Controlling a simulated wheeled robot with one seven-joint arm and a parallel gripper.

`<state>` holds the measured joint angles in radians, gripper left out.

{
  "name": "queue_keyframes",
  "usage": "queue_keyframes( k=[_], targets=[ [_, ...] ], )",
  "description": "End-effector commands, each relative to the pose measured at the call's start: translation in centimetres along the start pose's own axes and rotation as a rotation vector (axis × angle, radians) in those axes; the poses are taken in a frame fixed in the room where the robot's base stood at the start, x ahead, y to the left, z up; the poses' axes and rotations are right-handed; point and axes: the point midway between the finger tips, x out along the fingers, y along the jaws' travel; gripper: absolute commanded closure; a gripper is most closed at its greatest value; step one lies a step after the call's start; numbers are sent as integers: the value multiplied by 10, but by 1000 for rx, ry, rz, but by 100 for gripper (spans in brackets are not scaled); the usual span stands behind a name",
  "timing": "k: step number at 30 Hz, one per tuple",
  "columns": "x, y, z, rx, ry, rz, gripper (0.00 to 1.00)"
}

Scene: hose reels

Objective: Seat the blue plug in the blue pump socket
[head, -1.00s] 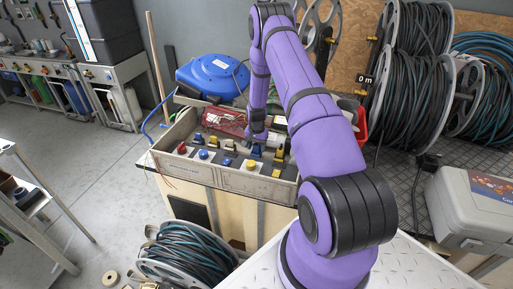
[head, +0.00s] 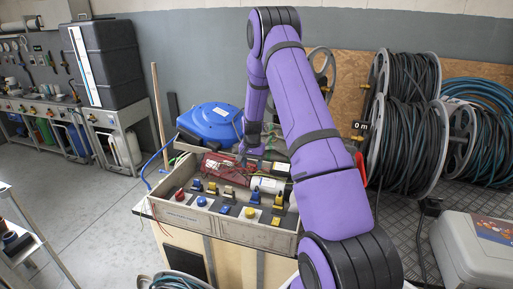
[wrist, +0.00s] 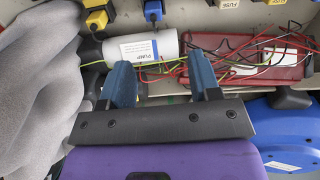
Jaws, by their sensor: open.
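My gripper (wrist: 160,62) is open and empty, its two blue fingers spread on either side of the wrist view's middle. Their tips are close to a white cylinder labelled PUMP (wrist: 150,46); I cannot tell whether they touch it. A blue plug-like piece (wrist: 153,11) shows beyond the cylinder, with a yellow one (wrist: 97,19) to its left. In the head view, the white cylinder (head: 268,185) lies in an open box behind the blue piece (head: 255,197). My arm hides part of the box and the gripper there. I cannot make out which opening is the blue pump socket.
The box (head: 235,231) holds several coloured connectors and a red wired part (wrist: 265,58). A blue reel (head: 212,125) stands behind it. Grey material (wrist: 40,75) fills the wrist view's left side. Hose reels (head: 410,140) and a grey case (head: 475,250) are at right.

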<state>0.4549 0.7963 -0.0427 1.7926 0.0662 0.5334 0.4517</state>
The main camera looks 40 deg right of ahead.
Motion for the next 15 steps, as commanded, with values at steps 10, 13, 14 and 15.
queue_keyframes(
  k=[10,13,14,15],
  targets=[
    [-150,-31,68,-200,76,-59,43],
    [-188,-34,93,-259,99,-75,43],
    [-199,-34,101,-277,105,-79,43],
    [-213,-33,112,-299,114,-85,43]
  ],
)
